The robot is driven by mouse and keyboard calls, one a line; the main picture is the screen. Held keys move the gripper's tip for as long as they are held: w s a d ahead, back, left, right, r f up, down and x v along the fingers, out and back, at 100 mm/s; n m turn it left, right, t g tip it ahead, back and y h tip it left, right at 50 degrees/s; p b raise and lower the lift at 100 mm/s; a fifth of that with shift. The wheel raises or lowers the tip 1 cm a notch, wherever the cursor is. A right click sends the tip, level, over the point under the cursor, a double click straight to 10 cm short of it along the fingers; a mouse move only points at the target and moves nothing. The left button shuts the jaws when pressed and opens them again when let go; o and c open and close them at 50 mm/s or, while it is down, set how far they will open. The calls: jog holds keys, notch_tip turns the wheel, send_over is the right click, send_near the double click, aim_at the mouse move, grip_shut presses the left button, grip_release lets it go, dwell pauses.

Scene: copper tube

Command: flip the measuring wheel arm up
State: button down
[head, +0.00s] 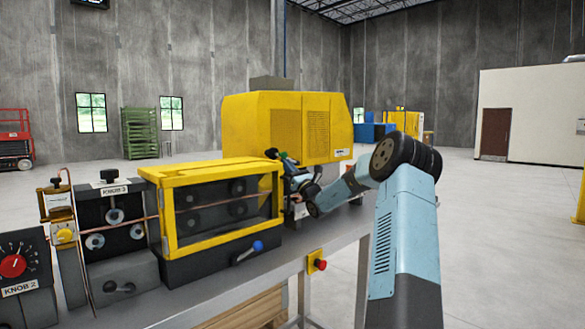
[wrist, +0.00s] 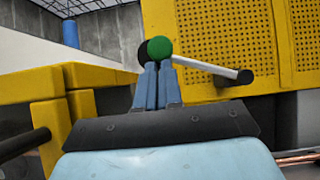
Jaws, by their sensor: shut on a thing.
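The measuring wheel arm shows in the wrist view as a light grey rod (wrist: 205,67) with a green ball (wrist: 159,47) at its left end and a black tip at its right end. The green ball also shows in the head view (head: 284,156), just right of the yellow-framed guard. My gripper (wrist: 157,72) has its blue fingers close together, shut on the arm at the green ball. A dark round part shows just left of the ball. The measuring wheel itself cannot be made out; my gripper and wrist cover that area in the head view.
The yellow-framed guard (head: 165,215) stands left of my gripper, with a blue-knobbed lever (head: 257,246) on its front. A large yellow cabinet (head: 245,125) stands close behind. A red button (head: 320,264) sits on the bench's front edge. Copper tube (wrist: 297,158) shows at lower right.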

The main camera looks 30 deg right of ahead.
jog(key=s+d+f, duration=0.1)
jog(key=s+f, duration=0.7)
jog(key=f, duration=0.2)
jog(key=shift+s, duration=0.35)
